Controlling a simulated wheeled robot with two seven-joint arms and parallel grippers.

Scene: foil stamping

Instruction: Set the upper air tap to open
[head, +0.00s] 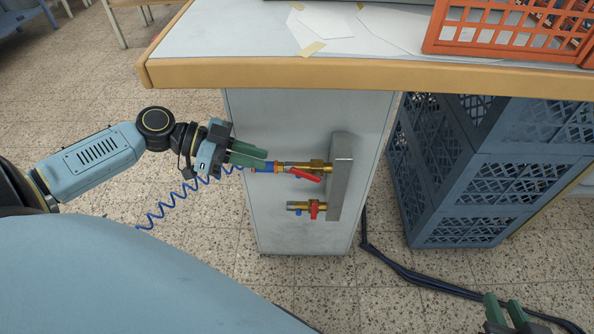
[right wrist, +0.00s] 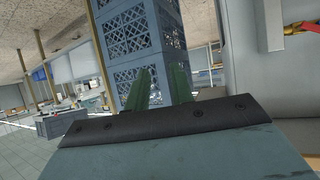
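The upper air tap (head: 316,165) is brass and sits on a grey block (head: 342,178) on the side of the bench's grey cabinet. Its red lever (head: 306,174) slants down to the right, at a shallow angle to the pipe. A blue fitting (head: 266,167) sits on the tap's left end. My left gripper (head: 266,159) has its green fingertips just left of the tap, close to the blue fitting; contact and finger gap are unclear. My right gripper (head: 506,308) is low at the right, open and empty; its parted fingers show in the right wrist view (right wrist: 160,78).
A lower brass tap (head: 303,206) has a red lever pointing down. A coiled blue hose (head: 172,208) hangs below my left gripper. Blue crates (head: 452,170) stand right of the cabinet, with a dark cable (head: 400,269) on the floor. The bench edge (head: 330,76) overhangs the taps.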

